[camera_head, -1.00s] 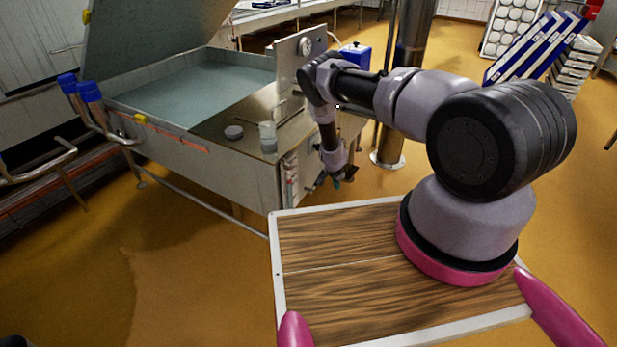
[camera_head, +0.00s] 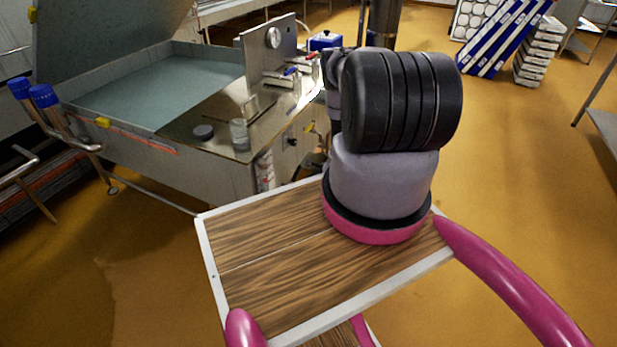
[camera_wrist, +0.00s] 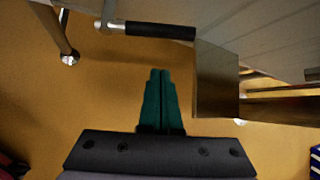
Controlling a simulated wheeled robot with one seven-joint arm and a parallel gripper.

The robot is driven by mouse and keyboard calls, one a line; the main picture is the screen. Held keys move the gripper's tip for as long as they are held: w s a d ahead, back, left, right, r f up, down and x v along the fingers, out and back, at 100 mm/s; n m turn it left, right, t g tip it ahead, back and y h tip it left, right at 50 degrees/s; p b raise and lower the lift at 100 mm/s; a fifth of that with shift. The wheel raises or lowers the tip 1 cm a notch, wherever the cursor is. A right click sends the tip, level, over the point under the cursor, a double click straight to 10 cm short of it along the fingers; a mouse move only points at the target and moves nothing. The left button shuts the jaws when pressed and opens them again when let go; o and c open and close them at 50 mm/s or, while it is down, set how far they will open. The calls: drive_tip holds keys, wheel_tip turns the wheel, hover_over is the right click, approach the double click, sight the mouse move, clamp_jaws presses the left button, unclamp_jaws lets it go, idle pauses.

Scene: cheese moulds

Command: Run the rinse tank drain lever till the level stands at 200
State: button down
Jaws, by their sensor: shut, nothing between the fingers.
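The steel tank (camera_head: 140,150) stands at the left in the head view, with greyish water (camera_head: 160,88) in its open basin. A pale upright strip with reddish marks (camera_head: 265,170), perhaps the level scale, is on its near end; I cannot read it. A small yellow handle (camera_head: 310,128) is on the end face, and blue and red handles (camera_head: 291,71) are by the upright panel. I cannot tell which is the drain lever. In the wrist view a black-gripped bar (camera_wrist: 160,31) lies beyond my gripper (camera_wrist: 160,72). My green fingers are shut and empty, apart from the bar. The head view hides my gripper behind my arm.
A round dial (camera_head: 273,38) is on the upright panel. A clear beaker (camera_head: 240,135) and a dark puck (camera_head: 203,132) sit on the steel top. In the wrist view a metal block (camera_wrist: 217,80) is close at the right.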

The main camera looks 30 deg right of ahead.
drive_tip(key=shift+w+a+f, duration=0.2)
drive_tip(key=shift+w+a, duration=0.45)
drive_tip(key=shift+w, duration=0.35)
drive_tip(key=shift+w+a+f, duration=0.2)
drive_tip(key=shift+w+a, duration=0.45)
drive_tip(key=shift+w, duration=0.3)
